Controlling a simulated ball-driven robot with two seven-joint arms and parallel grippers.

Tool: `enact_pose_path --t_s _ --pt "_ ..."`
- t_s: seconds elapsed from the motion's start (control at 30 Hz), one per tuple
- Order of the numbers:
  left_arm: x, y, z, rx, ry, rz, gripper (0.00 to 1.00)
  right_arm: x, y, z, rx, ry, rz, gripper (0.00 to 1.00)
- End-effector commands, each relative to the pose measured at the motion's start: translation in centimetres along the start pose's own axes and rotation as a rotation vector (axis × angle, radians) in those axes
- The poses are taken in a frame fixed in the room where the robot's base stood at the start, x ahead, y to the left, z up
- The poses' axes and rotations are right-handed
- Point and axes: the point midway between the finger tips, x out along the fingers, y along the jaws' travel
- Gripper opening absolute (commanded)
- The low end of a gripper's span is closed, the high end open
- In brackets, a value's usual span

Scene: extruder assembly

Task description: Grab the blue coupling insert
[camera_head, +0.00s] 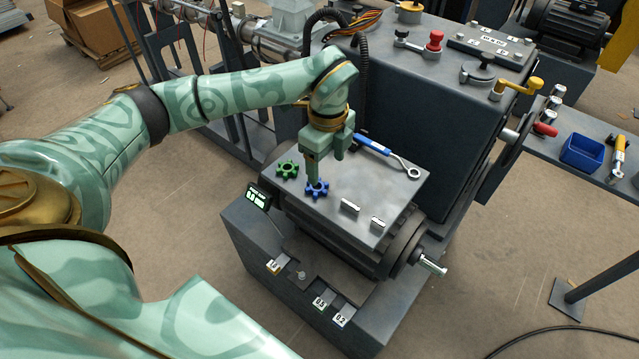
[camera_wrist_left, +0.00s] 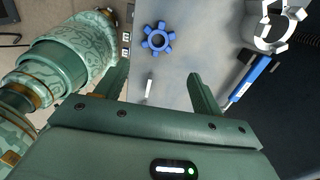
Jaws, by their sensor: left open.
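The blue coupling insert (camera_head: 317,189), a small star-shaped ring with a centre hole, lies flat on the grey plate (camera_head: 330,222). In the left wrist view the blue coupling insert (camera_wrist_left: 146,45) lies beyond the fingertips, roughly in line with the gap between them. My left gripper (camera_head: 322,172) points down above the plate, close to the blue insert. In the left wrist view its fingers (camera_wrist_left: 158,72) are apart with nothing held between them. A green insert (camera_head: 287,169) of similar shape lies to the left of the blue one. My right gripper is not in view.
Two small metal blocks (camera_head: 350,208) (camera_head: 377,224) sit near the plate's front right. A dark machine housing (camera_head: 430,100) rises behind the plate.

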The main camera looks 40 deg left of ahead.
Motion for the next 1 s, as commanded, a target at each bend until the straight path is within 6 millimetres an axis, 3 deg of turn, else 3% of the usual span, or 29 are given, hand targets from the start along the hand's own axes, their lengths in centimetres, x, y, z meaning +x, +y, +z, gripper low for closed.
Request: enact_pose_path --t_s 0.1,0.3,0.57,0.8,1.0 --pt "1.6 0.0 0.0 0.000 0.001 0.001 0.68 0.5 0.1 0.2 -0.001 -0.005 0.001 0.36" --pt "2.8 0.2 0.2 0.000 0.001 -0.001 0.68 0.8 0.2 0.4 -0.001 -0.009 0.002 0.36" --pt "6.9 0.8 0.7 0.001 0.001 0.001 0.68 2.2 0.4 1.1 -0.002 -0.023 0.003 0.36" --pt "7.1 0.7 0.7 0.001 0.001 -0.003 0.68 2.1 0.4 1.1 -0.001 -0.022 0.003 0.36" --pt "7.0 0.7 0.7 0.001 0.000 -0.003 0.20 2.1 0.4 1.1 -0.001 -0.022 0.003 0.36"
